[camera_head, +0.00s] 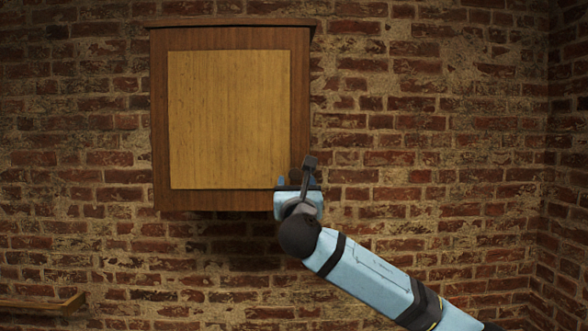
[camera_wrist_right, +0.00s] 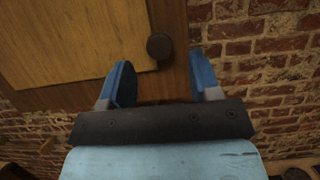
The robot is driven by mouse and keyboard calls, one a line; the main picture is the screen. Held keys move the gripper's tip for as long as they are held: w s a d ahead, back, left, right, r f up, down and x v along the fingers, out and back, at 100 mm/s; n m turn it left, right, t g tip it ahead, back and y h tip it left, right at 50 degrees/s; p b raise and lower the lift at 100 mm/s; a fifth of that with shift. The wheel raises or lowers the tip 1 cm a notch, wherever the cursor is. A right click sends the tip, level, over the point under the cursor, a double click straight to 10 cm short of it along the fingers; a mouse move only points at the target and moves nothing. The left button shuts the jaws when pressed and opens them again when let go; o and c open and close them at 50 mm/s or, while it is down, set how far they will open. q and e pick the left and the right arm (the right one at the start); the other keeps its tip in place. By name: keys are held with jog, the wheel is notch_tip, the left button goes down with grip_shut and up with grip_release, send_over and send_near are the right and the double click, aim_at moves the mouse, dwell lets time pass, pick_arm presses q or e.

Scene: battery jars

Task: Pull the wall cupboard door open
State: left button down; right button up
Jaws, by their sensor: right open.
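The wooden wall cupboard (camera_head: 302,90) hangs on the brick wall, with a pale panel (camera_head: 230,118) on its front door. The door looks shut. A dark round knob (camera_wrist_right: 159,46) sits on the door frame beside the panel in the right wrist view. My right gripper (camera_head: 298,181) is at the cupboard's lower right corner. In the wrist view its blue fingers (camera_wrist_right: 160,66) are apart, with the knob just ahead of and between their tips. I cannot tell whether they touch the door. In the head view the gripper covers the knob's area. My left gripper is not in view.
A brick wall (camera_head: 430,150) lies behind the cupboard and turns a corner at the far right. A wooden rail or edge (camera_head: 45,304) shows at the lower left. The space in front of and left of the cupboard looks clear.

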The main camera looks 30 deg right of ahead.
aim_at(295, 175)
jog(key=p+x, duration=0.1)
jog(key=x, duration=0.3)
jog(key=shift+w+d+r, duration=0.2)
jog(key=shift+w, duration=0.1)
grip_shut()
